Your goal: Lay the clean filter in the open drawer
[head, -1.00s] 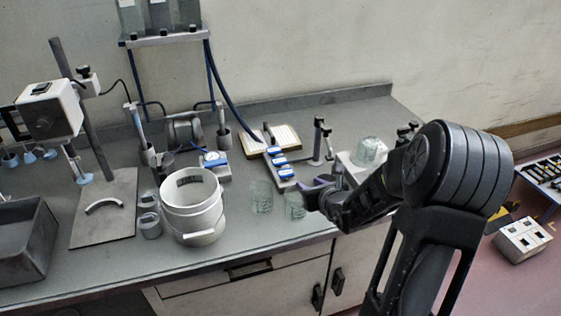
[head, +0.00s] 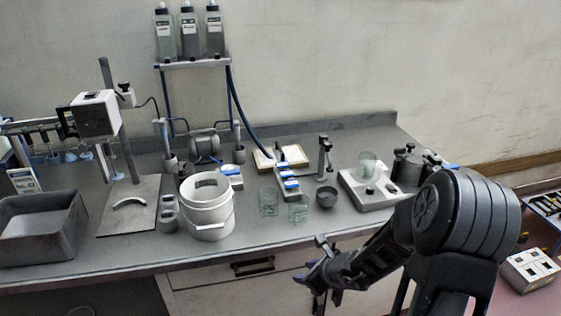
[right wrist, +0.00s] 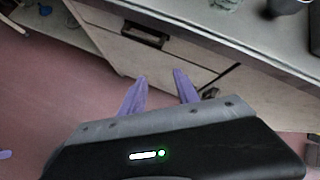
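My right gripper (head: 318,278) is in front of the bench's front edge, to the right of the drawer handle (head: 252,266). In the right wrist view its two purple fingers (right wrist: 161,74) are apart with nothing between them. The drawer front (head: 215,276) is pale, below the worktop; it looks flush with the cabinet, and no drawer interior shows. The handle also shows in the right wrist view (right wrist: 145,34). I cannot make out a clean filter for certain. My left gripper is out of view.
On the worktop stand a white bucket (head: 207,214), two glass beakers (head: 298,210), a dark bowl (head: 326,197) and a white hotplate (head: 375,198) with a beaker. A grey bin (head: 40,238) is at the left. The pink floor before the cabinet is clear.

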